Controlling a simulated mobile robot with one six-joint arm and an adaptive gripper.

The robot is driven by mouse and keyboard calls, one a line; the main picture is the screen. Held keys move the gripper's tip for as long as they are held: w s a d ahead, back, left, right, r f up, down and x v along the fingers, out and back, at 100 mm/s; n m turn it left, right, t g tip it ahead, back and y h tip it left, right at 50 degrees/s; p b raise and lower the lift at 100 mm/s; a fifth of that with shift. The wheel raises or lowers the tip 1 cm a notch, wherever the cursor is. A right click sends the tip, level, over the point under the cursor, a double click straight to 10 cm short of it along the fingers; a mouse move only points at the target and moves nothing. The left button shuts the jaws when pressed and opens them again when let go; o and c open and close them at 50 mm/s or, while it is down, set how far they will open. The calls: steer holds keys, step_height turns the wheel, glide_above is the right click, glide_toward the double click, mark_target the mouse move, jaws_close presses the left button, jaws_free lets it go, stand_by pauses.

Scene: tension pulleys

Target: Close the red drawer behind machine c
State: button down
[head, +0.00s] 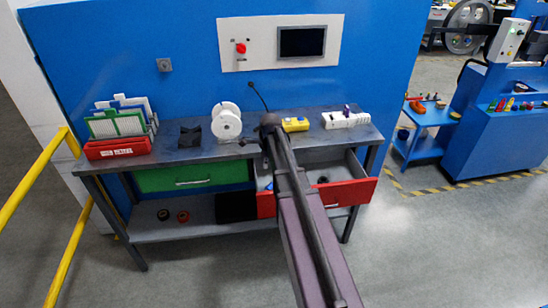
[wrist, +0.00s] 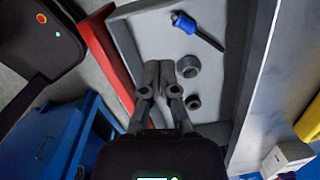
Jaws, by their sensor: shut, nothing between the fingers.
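The red drawer (head: 345,195) is pulled out under the right part of the workbench, with its grey inside showing. Its red front (wrist: 106,48) runs along the left in the wrist view, beside the grey drawer floor (wrist: 150,30). My gripper (wrist: 160,68) is shut and empty, its fingertips over the drawer's inside near the red front. I cannot tell how far the tips are above the floor, nor whether they touch anything. In the head view my arm covers part of the drawer and hides the gripper. No label shows which machine is c.
A blue-handled tool (wrist: 190,25) and two dark rings (wrist: 188,66) lie in the drawer. The green drawer (head: 190,177) beside it looks shut. A white spool (head: 226,122) and a yellow box (head: 295,125) stand on the workbench (head: 180,155). A blue cart (head: 425,150) stands to the right.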

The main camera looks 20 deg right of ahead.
steer(key=s+a+n+g, duration=0.1)
steer(key=s+a+n, duration=1.5)
steer(key=n, duration=0.7)
steer(key=shift+s+a+h, duration=0.25)
steer(key=shift+s+h, duration=0.15)
steer(key=shift+s, duration=1.3)
steer(key=shift+f, duration=0.1)
